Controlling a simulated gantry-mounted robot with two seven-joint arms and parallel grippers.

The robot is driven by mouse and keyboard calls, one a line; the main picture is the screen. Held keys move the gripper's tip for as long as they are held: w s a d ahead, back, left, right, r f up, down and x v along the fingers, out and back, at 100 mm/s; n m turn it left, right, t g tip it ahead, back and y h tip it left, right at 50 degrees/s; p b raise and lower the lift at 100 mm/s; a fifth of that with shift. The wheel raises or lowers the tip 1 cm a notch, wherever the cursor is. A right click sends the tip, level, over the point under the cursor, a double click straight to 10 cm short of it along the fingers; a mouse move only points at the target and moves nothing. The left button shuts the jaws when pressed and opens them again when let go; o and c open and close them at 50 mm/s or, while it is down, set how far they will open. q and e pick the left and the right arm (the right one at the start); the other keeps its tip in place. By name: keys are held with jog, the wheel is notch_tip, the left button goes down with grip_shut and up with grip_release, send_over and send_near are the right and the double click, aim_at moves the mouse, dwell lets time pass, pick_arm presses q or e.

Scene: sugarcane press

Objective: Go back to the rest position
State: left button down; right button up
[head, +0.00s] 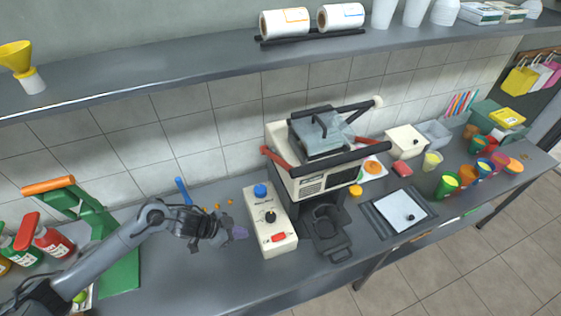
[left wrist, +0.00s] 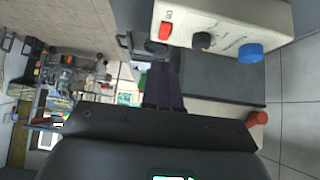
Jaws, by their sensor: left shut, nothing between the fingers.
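My left gripper (head: 238,232) is shut and empty. It is above the counter, just left of the cream control box (head: 278,240) with a blue knob, a black knob and a red switch. In the left wrist view its dark fingers (left wrist: 165,88) point towards the same control box (left wrist: 225,25), which appears upside down at the top. I cannot tell whether the fingers touch the box. My right gripper is not in view.
The cream press machine (head: 325,170) with red handles stands right of the control box. A green press (head: 95,215) and sauce bottles (head: 48,238) stand at the left. Several colourful cups (head: 447,185) stand at the right. A shelf (head: 180,72) runs above the counter.

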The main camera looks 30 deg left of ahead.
pick_arm(q)
jog(key=s+d+f+g+h, duration=0.1)
jog(key=s+d+f+h, duration=0.1)
jog(key=s+d+f, duration=0.4)
jog(key=s+d+r+n+t+y, duration=0.1)
jog(key=s+d+n, duration=0.1)
jog(key=d, duration=0.4)
jog(key=s+d+r+n+t+y, duration=0.1)
jog(key=s+d+r+n, duration=0.1)
jog(key=d, duration=0.4)
jog(key=s+a+r+n+g+y, duration=0.2)
jog(key=s+a+r+g+y, duration=0.3)
jog(key=s, duration=0.3)
notch_tip(320, 180, up, 14)
jog(key=a+p, duration=0.1)
jog(key=p, duration=1.2)
jog(key=shift+f+t, duration=0.25)
jog(key=shift+t, duration=0.15)
jog(key=shift+a, duration=0.1)
